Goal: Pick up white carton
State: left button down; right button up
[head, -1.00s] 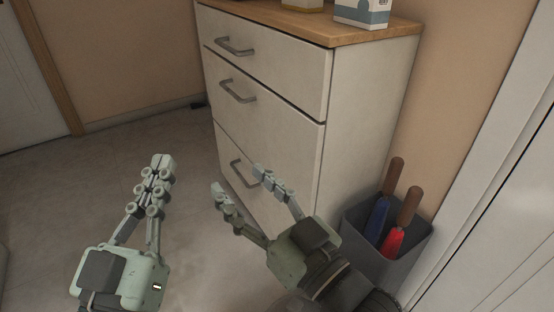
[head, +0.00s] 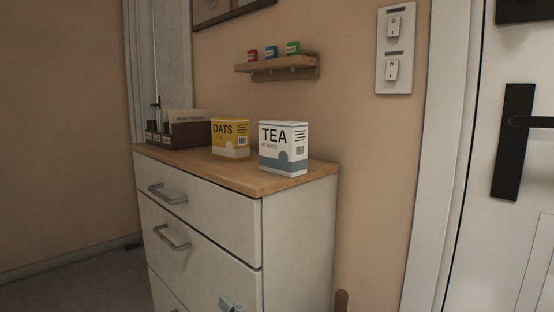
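The white carton (head: 284,150) is marked TEA and has a grey-blue lower part. It stands upright near the front right corner of the wooden top (head: 270,184) of a white drawer cabinet. Only a fingertip part of one gripper, apparently my right one (head: 230,303), shows at the bottom edge, in front of the drawers and well below the carton. Whether it is open or shut is hidden. My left gripper is out of view.
A yellow OATS carton (head: 230,139) stands just left of the white carton. A dark organizer (head: 190,135) with cards is farther left. A small wall shelf (head: 277,69) with coloured items hangs above. A door (head: 510,220) is at right.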

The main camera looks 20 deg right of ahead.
aim_at(283, 144)
jog(key=k+l+z, duration=0.15)
jog(key=k, duration=0.5)
jog(key=z, duration=0.4)
jog(key=j+z, duration=0.15)
jog(key=z, duration=0.25)
jog(key=k+z, duration=0.1)
jog(key=z, duration=0.65)
jog(key=k+j, duration=0.2)
jog(key=k, duration=0.15)
jog(key=k+j+z, duration=0.1)
jog(key=k+j, duration=0.1)
jog(key=k, duration=0.1)
